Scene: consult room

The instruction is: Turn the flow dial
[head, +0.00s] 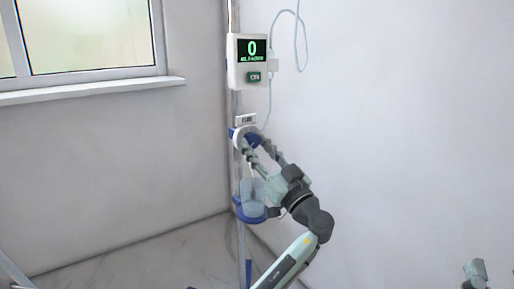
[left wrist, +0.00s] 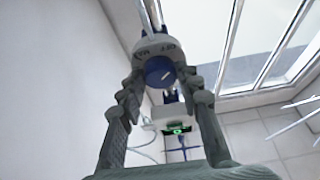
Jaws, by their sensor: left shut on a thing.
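The flow dial (left wrist: 160,72) is a round blue knob in a light grey housing with small markings. In the head view the housing (head: 242,133) is clamped on the upright pole, and the blue of the dial is partly hidden by my fingers. My left gripper (head: 257,143) reaches up to it from the lower right. In the left wrist view its two fingers (left wrist: 159,84) stand on either side of the knob and are shut on it. Part of my right gripper (head: 475,272) shows at the bottom right corner; its fingers are not clear.
A white box (head: 248,77) with a screen reading 0 and a green ON label hangs higher on the pole (head: 233,106). A clear cup (head: 253,190) in a blue holder is below the dial. Thin tubing (head: 298,14) hangs by the wall. A window is at upper left.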

